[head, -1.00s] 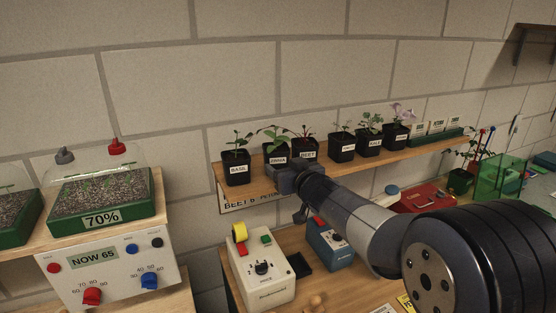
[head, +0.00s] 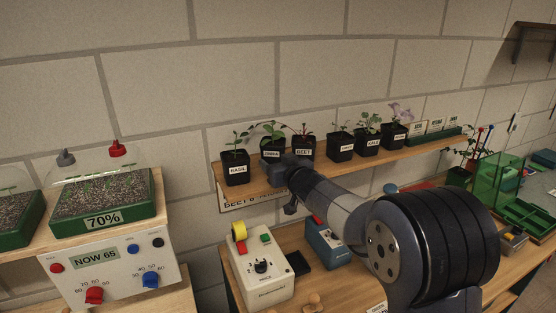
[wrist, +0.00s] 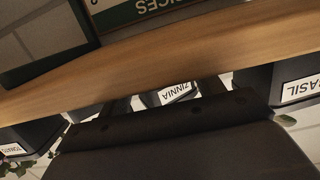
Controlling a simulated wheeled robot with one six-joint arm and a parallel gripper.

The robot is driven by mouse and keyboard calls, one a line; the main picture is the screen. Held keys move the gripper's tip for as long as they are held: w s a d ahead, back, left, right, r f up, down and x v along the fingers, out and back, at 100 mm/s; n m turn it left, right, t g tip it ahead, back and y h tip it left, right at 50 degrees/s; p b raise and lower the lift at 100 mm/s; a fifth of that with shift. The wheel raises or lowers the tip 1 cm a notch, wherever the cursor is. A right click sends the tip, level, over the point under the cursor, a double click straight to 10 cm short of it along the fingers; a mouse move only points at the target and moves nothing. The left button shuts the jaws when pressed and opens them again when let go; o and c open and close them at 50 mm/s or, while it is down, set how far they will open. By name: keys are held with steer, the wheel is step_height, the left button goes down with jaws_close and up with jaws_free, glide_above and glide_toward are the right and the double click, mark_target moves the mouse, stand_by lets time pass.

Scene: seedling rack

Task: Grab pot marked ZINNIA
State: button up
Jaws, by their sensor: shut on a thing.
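The ZINNIA pot (head: 271,151) is a small black pot with a white label and a green seedling. My gripper (head: 275,163) is shut on the ZINNIA pot from the front right. In the wrist view the ZINNIA label (wrist: 176,93) shows upside down between the fingers (wrist: 165,98). The pot's lower part is hidden by my gripper in the head view, so its clearance from the shelf is unclear.
More potted seedlings, including KALE (head: 367,145), stand right of BEET. A control box (head: 262,268) and a blue box (head: 328,244) stand on the bench below. A seedling tray (head: 103,213) under a clear cover is at left. The wall is close behind the shelf.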

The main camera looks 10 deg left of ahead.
steer(key=c, duration=0.4)
steer(key=shift+o, duration=0.2)
steer(key=shift+r, duration=0.1)
step_height(320, 180, up, 10)
steer(key=shift+p, duration=0.3)
stand_by(0.5)
